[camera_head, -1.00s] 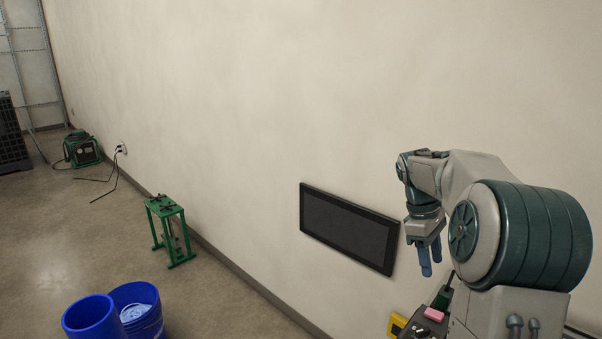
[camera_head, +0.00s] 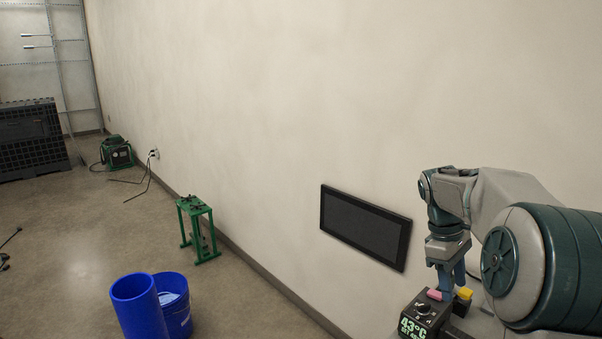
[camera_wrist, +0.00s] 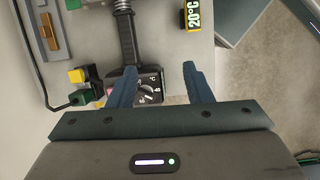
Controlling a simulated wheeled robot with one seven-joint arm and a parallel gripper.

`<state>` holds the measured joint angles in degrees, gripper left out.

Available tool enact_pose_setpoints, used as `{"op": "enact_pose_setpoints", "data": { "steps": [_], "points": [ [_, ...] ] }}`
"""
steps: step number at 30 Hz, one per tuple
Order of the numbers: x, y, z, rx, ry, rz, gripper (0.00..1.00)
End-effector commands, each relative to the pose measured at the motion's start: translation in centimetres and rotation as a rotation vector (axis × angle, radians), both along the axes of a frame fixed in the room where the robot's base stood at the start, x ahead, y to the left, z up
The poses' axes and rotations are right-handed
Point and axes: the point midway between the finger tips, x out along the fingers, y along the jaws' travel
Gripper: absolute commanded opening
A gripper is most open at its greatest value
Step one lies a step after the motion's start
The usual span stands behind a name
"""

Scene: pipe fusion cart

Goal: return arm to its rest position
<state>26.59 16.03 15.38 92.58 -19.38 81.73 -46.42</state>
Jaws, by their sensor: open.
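My gripper (camera_head: 453,277) hangs fingers down at the right in the head view. Its two blue fingers are apart and empty in the wrist view (camera_wrist: 160,72). In the head view, the fingers are just behind a black control box (camera_head: 425,316) reading 43°C, with a pink block (camera_head: 434,295) on or beside it and a yellow block (camera_head: 464,293) close by. I cannot tell whether the fingers touch anything.
The wrist view shows a grey surface holding a 20°C display (camera_wrist: 193,16), a yellow block (camera_wrist: 77,76) and a black cable. A dark wall panel (camera_head: 365,227) is left of my arm.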

Motion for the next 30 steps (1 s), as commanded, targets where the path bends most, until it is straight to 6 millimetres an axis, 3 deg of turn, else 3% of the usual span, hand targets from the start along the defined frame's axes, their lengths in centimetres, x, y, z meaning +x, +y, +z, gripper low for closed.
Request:
{"op": "enact_pose_setpoints", "data": {
  "steps": [11,20,30],
  "points": [
    [-3.7,5.0,1.1,-0.017,-0.134,-0.108,0.45],
    [-10.6,11.0,0.7,0.035,-0.343,-0.314,0.45],
    [-18.2,15.6,-2.4,0.194,-0.526,-0.581,0.45]
  ]
}}
